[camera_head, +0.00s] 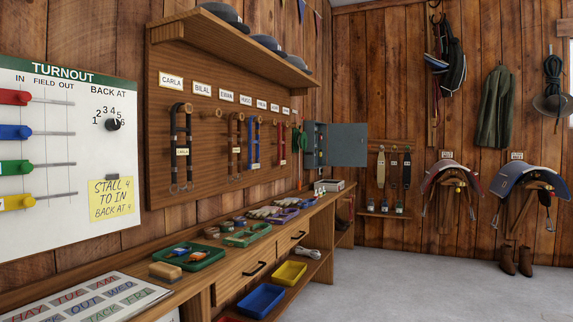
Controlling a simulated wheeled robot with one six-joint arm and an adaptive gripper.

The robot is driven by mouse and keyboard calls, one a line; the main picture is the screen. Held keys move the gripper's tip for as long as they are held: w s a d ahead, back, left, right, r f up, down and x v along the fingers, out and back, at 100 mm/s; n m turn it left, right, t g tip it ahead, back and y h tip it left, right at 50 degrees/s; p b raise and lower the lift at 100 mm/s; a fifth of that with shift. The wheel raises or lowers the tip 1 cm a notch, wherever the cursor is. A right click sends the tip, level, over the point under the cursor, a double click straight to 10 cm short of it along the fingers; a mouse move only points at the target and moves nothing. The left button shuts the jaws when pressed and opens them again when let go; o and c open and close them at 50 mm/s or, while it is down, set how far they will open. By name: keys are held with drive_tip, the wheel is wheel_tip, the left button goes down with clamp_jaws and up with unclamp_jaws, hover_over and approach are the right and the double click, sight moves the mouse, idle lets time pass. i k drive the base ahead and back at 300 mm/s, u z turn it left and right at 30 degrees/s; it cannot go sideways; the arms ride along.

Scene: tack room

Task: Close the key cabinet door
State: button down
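The key cabinet (311,147) is a small grey box on the left wall, near the far end of the bench. Its door (348,145) stands wide open, swung out to the right of the box. The inside of the cabinet faces the room, with small reddish items hanging in it that are too small to make out. My gripper and arm are not in this view.
A long wooden bench (205,275) runs along the left wall below the cabinet, holding a green tray (188,257) and tack items. A white box (329,185) sits near the cabinet. Saddles (451,183) hang at the back. The grey floor (440,290) is clear.

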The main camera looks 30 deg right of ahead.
sight(346, 148)
drive_tip(key=z, duration=0.75)
drive_tip(key=i, duration=1.2)
drive_tip(key=z, duration=1.35)
drive_tip(key=i, duration=1.85)
drive_tip(key=z, duration=0.3)
drive_tip(key=i, duration=1.9)
drive_tip(key=u, duration=0.9)
drive_tip(key=i, duration=1.6)
drive_tip(key=u, duration=1)
